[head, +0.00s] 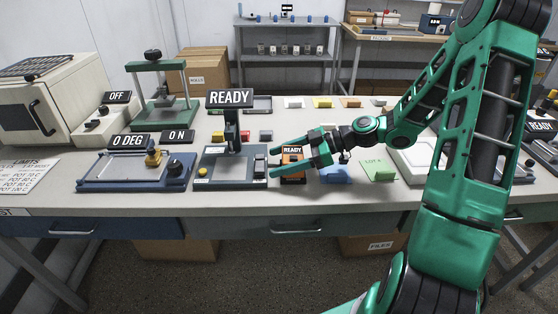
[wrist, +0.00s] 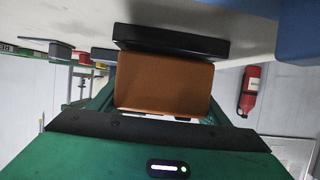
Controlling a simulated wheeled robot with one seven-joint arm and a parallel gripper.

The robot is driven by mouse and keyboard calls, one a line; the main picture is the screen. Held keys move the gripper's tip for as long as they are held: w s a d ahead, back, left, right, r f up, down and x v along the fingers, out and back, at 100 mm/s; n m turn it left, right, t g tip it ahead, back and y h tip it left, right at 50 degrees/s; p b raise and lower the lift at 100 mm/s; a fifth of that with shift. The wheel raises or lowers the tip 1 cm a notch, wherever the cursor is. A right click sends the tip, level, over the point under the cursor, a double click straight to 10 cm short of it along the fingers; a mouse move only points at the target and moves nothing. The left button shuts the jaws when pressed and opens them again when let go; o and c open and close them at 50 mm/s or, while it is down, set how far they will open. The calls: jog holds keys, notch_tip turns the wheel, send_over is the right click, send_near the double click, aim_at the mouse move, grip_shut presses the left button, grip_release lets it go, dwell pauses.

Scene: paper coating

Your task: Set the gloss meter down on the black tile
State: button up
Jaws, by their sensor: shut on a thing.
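The gloss meter is an orange block (head: 291,158) with a black READY label above it in the head view. My gripper (head: 271,163) reaches in from the right with one green finger on each side of it. In the wrist view the orange gloss meter (wrist: 163,82) fills the space between the fingers. The black tile (wrist: 172,41) lies right against its table-side face in that view. In the head view a dark edge of the tile (head: 292,181) shows under the meter. Whether the meter touches the tile or hovers just off it, I cannot tell.
A grey-blue instrument (head: 222,182) with a READY sign stands close to the left. A blue block (head: 335,174) and a green card marked LOT (head: 379,170) lie to the right. Several small coloured sample blocks line the table's back.

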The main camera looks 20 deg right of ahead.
dwell(0.3)
jog(key=o, duration=1.4)
jog(key=shift+c, duration=0.2)
jog(key=shift+s, duration=0.1)
jog(key=v, duration=1)
jog(key=shift+d, duration=0.35)
jog(key=shift+s, duration=0.15)
